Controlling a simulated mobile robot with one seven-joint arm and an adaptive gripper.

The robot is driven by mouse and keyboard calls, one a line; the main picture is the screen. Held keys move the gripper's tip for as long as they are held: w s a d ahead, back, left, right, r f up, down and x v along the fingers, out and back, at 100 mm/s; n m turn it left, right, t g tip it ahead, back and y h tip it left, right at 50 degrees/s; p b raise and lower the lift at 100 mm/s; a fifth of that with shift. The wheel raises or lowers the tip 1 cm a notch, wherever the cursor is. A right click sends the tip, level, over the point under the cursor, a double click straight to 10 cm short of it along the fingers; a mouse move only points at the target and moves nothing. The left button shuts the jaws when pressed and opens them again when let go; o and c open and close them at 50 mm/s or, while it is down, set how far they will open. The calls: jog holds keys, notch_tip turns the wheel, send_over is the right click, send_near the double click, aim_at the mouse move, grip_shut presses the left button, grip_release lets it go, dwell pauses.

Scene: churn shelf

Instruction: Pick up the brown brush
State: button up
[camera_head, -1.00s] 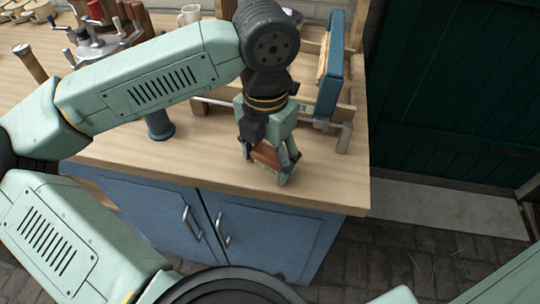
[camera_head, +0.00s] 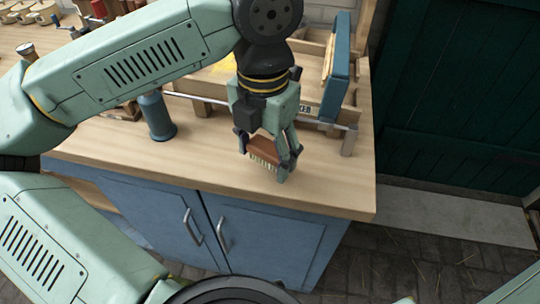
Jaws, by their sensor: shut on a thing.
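The brown brush (camera_head: 264,147) has a brown wooden back and pale bristles pointing down. It is between the fingers of my gripper (camera_head: 267,158), near the front edge of the wooden worktop (camera_head: 200,164). My gripper points down and is shut on the brush. The right finger hides one end of the brush. I cannot tell surely whether the bristles are clear of the worktop.
A blue-grey spool or bottle (camera_head: 157,116) stands left of my gripper. A wooden frame with a metal rod (camera_head: 325,121) and an upright blue board (camera_head: 336,70) are behind. Blue cupboard doors (camera_head: 262,238) are below. Bare worktop lies to the left and right.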

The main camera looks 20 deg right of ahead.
jog(key=s+a+r+b, duration=0.1)
jog(key=s+a+b, duration=0.2)
jog(key=s+a, duration=0.5)
jog(key=a, duration=0.3)
jog(key=shift+s+a+r, duration=0.15)
jog(key=shift+s+a, duration=0.15)
jog(key=shift+s, duration=0.05)
